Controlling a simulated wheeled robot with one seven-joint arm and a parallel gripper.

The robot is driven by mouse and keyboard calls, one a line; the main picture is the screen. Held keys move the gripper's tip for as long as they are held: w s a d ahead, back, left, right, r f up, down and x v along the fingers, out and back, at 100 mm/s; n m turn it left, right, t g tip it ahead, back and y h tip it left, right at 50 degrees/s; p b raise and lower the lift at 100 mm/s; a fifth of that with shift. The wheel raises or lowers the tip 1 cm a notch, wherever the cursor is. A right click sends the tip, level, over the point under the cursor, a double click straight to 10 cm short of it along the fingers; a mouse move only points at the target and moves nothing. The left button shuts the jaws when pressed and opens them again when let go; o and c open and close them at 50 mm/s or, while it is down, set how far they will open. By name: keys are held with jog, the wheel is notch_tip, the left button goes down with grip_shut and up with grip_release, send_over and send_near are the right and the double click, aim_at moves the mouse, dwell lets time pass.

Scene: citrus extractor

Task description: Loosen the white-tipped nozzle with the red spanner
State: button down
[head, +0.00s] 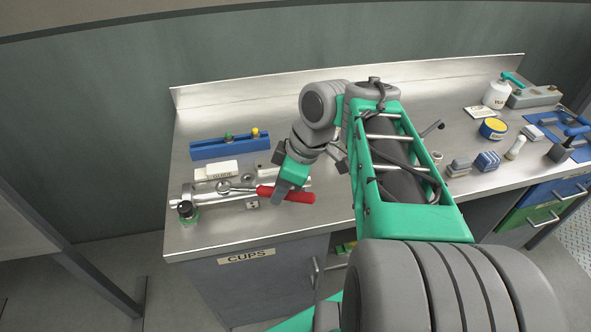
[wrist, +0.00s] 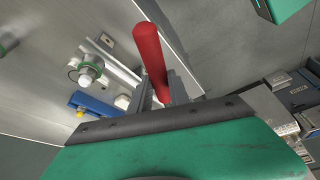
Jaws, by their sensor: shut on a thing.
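The red spanner's handle (head: 302,196) lies low over the left part of the bench. My gripper (head: 284,192) is shut on this handle. In the wrist view the red handle (wrist: 150,48) passes between the two fingers of my gripper (wrist: 160,92).
A blue rack (head: 222,150) with green and yellow tipped pieces stands behind. A white block (head: 221,170) lies between it and the silver metalwork. Blocks (head: 488,160), a yellow-topped tin (head: 493,128) and a white can (head: 497,94) stand at right.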

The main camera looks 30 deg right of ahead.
jog(key=shift+w+a+m+t+h+b, duration=0.2)
jog(key=shift+w+a+m+b, duration=0.1)
jog(key=shift+w+a+m, duration=0.3)
jog(key=shift+w+a+m+t+h+b, duration=0.1)
jog(key=shift+w+a+m+t+b, duration=0.2)
jog(key=shift+w+m, duration=0.4)
dwell(1.1)
jog(key=shift+s, duration=0.15)
jog(key=c, duration=1.7)
grip_release()
jog(key=shift+c, duration=0.2)
grip_shut()
jog(key=shift+c, duration=0.7)
grip_release()
grip_shut()
